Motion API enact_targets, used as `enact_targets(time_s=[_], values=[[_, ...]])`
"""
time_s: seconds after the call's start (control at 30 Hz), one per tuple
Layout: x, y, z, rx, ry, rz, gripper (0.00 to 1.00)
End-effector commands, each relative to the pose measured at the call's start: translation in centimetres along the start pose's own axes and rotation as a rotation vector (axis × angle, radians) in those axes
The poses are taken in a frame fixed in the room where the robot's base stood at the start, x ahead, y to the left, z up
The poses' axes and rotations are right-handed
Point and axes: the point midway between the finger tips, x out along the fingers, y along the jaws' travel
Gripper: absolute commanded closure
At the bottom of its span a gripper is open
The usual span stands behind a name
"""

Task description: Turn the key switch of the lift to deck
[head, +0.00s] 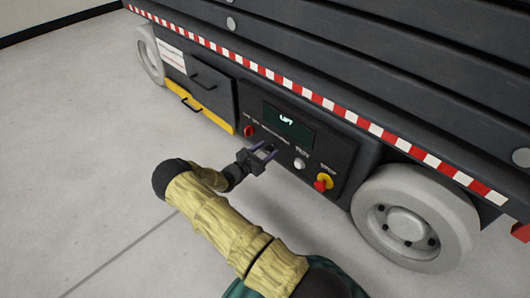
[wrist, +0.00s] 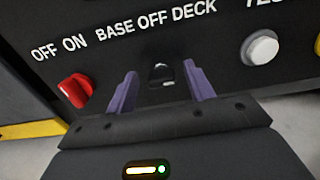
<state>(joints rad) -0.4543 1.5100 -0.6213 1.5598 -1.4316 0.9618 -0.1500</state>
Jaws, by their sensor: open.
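The lift (head: 350,150) is a dark machine with a control panel low on its side. The key switch (wrist: 161,74) is a small dark part under the words BASE OFF DECK in the wrist view. My gripper (wrist: 161,78) is open, with one purple finger on each side of the key switch. Its fingertips (head: 264,152) are close to the panel in the head view, where the gripper hides the switch. I cannot tell whether the fingers touch it, and the key's exact pointing direction is unclear.
Left of the switch is a red OFF/ON knob (wrist: 75,90). To the right are a white test button (wrist: 262,48) and a red stop button on yellow (head: 323,182). A wheel (head: 415,218) stands further right. The floor in front is clear.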

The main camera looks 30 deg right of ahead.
Motion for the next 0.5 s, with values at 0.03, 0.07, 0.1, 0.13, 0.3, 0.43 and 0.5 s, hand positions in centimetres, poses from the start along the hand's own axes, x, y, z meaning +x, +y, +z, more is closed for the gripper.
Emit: enact_targets(time_s=[0.03,0.07,0.1,0.13,0.3,0.43,0.5], values=[[0.07,-0.06,0.02,0.000,0.000,-0.002,0.47],[0.08,-0.07,0.02,0.000,0.000,-0.002,0.47],[0.08,-0.07,0.02,0.000,0.000,-0.002,0.55],[0.07,-0.06,0.02,0.000,0.000,-0.002,0.61],[-0.13,0.03,0.00,0.000,0.000,0.001,0.92],[-0.26,0.04,-0.01,0.000,0.000,0.001,0.92],[-0.31,0.03,-0.01,0.002,0.000,0.002,0.92]])
